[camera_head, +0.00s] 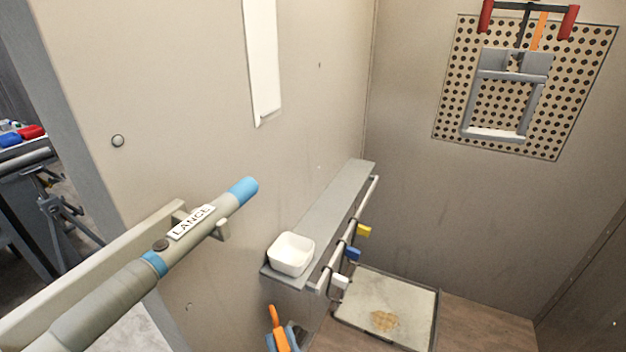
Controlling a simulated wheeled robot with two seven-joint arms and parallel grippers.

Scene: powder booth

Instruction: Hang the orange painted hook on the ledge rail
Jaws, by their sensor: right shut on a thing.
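The orange hook (278,325) is upright at the bottom of the view, below the near end of the ledge. My right gripper (287,341) is shut on its lower part; the picture's edge cuts off the gripper. The pale ledge rail (348,236) runs along the front of the grey ledge (327,209), up and to the right of the hook. The orange hook appears apart from the rail. A yellow hook (364,230), a blue hook (353,254) and a white hook (341,282) hang on the rail. My left gripper is not in view.
A white bowl (291,254) stands on the ledge's near end. A grey lance (120,290) with blue bands rests on a wall bracket at left. A tray (385,305) lies on the floor beyond the rail. A perforated panel (560,90) is on the far wall.

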